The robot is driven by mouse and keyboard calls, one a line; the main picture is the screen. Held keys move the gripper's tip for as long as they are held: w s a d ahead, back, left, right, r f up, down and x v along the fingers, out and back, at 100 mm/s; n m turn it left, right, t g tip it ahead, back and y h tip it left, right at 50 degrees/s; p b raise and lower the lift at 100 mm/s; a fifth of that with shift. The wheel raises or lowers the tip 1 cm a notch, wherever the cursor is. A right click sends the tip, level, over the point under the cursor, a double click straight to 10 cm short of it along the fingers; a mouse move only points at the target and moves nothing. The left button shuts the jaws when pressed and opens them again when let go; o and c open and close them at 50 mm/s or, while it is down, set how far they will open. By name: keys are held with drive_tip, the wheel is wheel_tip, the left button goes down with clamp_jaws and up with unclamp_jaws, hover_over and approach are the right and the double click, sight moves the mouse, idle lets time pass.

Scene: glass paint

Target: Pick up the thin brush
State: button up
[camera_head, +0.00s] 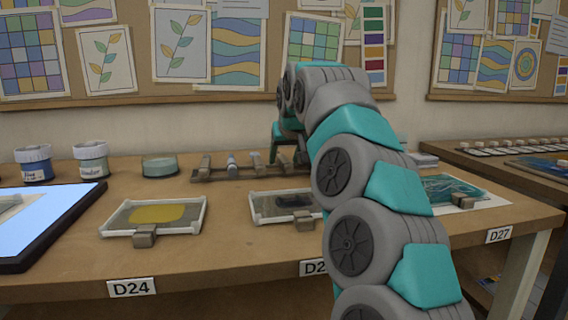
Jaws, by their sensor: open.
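A low wooden rack (220,178) lies towards the back of the table. A few short pieces show at it, one of them a grey-blue handle (231,162). They are small, and I cannot tell which is the thin brush. My gripper (286,160) points down at the right part of the rack, with its jaws open. The gripper and my arm hide the rack's right end. I cannot tell whether a brush lies between the fingers.
A framed pane with yellow paint (157,214) and a darker framed pane (284,206) lie in front of the rack. Two jars (34,164) (91,160) and a low round dish (160,167) stand at the back left. A glowing panel (45,216) lies left. A teal pane (447,188) is right.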

clamp_jaws()
idle(0.4)
